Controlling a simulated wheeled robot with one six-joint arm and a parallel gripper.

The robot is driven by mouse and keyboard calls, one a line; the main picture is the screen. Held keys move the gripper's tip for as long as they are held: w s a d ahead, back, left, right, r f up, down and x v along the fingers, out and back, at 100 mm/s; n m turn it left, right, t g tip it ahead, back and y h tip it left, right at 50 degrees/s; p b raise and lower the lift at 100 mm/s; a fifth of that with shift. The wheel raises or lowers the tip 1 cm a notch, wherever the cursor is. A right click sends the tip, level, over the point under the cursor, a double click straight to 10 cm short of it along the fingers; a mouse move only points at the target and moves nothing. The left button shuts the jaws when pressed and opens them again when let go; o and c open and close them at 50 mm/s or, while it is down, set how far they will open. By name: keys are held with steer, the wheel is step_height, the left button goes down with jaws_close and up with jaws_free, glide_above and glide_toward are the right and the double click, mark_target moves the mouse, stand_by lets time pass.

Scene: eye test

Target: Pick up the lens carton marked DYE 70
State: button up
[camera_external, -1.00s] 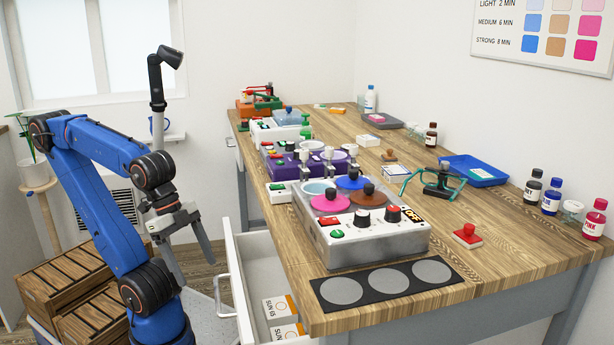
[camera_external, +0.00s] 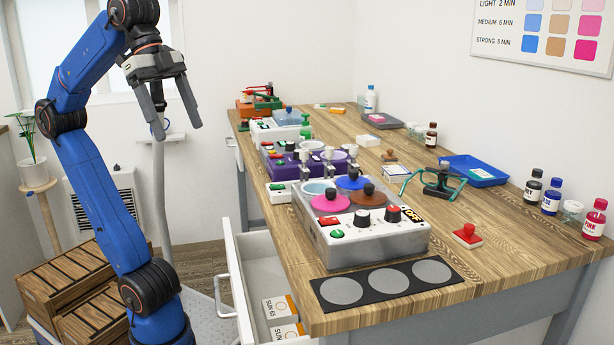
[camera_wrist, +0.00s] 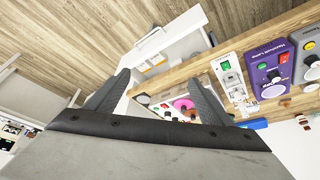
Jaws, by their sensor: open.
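Two white and orange lens cartons lie in the open drawer (camera_external: 262,262): a farther carton (camera_external: 280,306) and a nearer carton (camera_external: 287,332). Their visible sides appear to read SUN; I cannot read DYE 70 on any carton. In the wrist view, the drawer (camera_wrist: 186,48) shows with small white and orange cartons (camera_wrist: 155,62) inside, too small to read. My gripper (camera_external: 177,128) is open and empty, fingers pointing down, high up and left of the table, well above the drawer. Its fingers (camera_wrist: 155,80) also show in the wrist view.
The wooden table (camera_external: 480,235) carries a dye bath unit (camera_external: 375,240), a black mat with grey circles (camera_external: 388,282), a red stamp-like object (camera_external: 467,236), glasses on a stand (camera_external: 436,181), a blue tray (camera_external: 480,174) and bottles (camera_external: 595,218). Wooden crates (camera_external: 65,275) stand left, beside my arm.

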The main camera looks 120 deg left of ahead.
steer(key=w+a+r+n+y, duration=0.1)
steer(key=w+a+r+n, duration=0.15)
steer(key=w+a, duration=0.5)
steer(key=w+a+r+n, duration=0.1)
steer(key=w+a+r, duration=0.3)
steer(key=w+a, duration=0.3)
steer(key=w+a+r+n, duration=0.1)
steer(key=w+a, duration=0.5)
steer(key=a, duration=0.3)
steer(key=n+g+y, duration=0.2)
steer(key=n+y, duration=0.1)
steer(key=n, duration=0.3)
glide_above(368, 137)
steer(key=s+d, duration=0.4)
steer(key=d, duration=0.2)
steer(key=shift+f, duration=6.7)
steer(key=x, duration=1.7)
steer(key=shift+s+d+f, duration=0.1)
steer(key=shift+d+f, duration=0.05)
steer(key=shift+f, duration=0.1)
